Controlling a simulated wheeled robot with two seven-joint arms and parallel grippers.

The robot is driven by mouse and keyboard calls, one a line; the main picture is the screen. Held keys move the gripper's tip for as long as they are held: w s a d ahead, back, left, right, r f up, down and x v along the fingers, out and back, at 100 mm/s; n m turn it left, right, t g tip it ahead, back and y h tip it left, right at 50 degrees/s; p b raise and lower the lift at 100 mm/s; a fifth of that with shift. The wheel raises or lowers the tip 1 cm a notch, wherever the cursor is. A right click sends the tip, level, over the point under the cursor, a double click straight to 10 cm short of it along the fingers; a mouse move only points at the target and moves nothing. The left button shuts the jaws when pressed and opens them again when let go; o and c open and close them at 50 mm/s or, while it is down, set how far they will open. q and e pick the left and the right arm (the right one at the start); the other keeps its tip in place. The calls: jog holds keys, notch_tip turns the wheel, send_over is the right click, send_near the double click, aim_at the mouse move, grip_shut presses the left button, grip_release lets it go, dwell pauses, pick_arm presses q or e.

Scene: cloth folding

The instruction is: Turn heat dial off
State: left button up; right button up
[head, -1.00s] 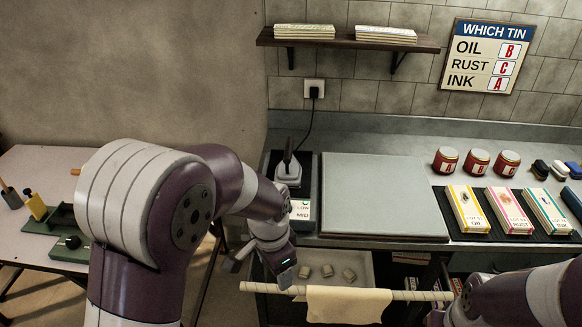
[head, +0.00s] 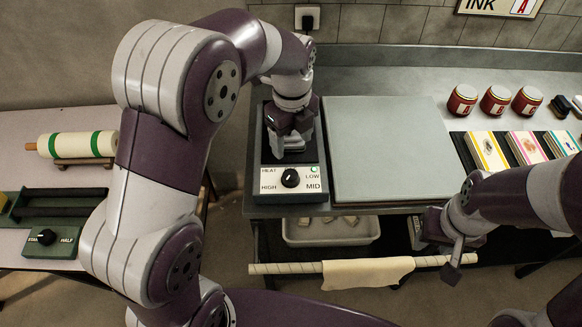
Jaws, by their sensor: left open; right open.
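The heat dial (head: 290,178) is a round black knob on a white panel (head: 272,182) marked HEAT, LOW, MID and HIGH. The panel is at the front of a dark iron station on the bench. The knob's pointer is too small to read with certainty. A green ring shows at the panel's upper right corner. My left gripper (head: 291,137) is open, pointing down at the iron's place just behind the dial panel. It hides most of the iron, so I cannot tell whether they touch. My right gripper (head: 455,252) is open in front of the bench, above the rail.
A grey board (head: 385,150) lies right of the station. Red tins (head: 495,100) and boxes (head: 527,148) stand further right. A rail (head: 300,267) with a cream cloth (head: 366,272) runs below the bench front. Another dial (head: 46,237) sits on the left table.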

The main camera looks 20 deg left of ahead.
pick_arm(q)
jog(key=b, duration=0.2)
send_over(291, 174)
notch_tip(291, 174, down, 5)
jog(key=shift+a+f, duration=0.1)
notch_tip(291, 174, down, 6)
jog(key=shift+s+f+p, duration=0.15)
jog(key=shift+p, duration=0.25)
jog(key=shift+f, duration=0.6)
jog(key=shift+r, duration=0.1)
jog(key=c, duration=1.1)
pick_arm(e)
jog(key=shift+w+a+f, duration=0.1)
jog(key=shift+w+f, duration=0.1)
jog(key=shift+f, duration=0.35)
jog(key=shift+w+a+f, duration=0.1)
jog(key=shift+w+f, duration=0.05)
jog(key=shift+f, duration=0.4)
